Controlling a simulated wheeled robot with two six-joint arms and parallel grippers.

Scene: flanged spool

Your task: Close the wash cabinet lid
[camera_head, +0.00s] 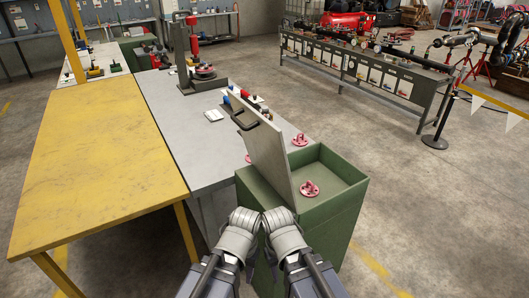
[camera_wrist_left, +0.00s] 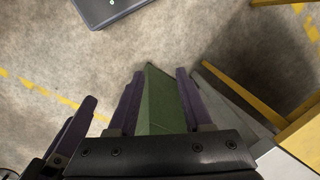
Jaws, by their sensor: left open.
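The green wash cabinet (camera_head: 340,205) stands in front of me with an open tray top. A pink flanged spool (camera_head: 309,188) sits in the tray. My left gripper (camera_head: 246,216) is in front of the cabinet's near left corner. In the left wrist view, its purple fingers (camera_wrist_left: 159,75) are open, with the cabinet's green side (camera_wrist_left: 158,105) showing between them.
A yellow table (camera_head: 95,150) stands at left, and a grey bench (camera_head: 175,125) lies behind the cabinet's left side. Another pink spool (camera_head: 300,139) is behind the tray, and a third (camera_head: 248,158) is partly hidden by the lid. Open floor (camera_head: 430,210) lies at right.

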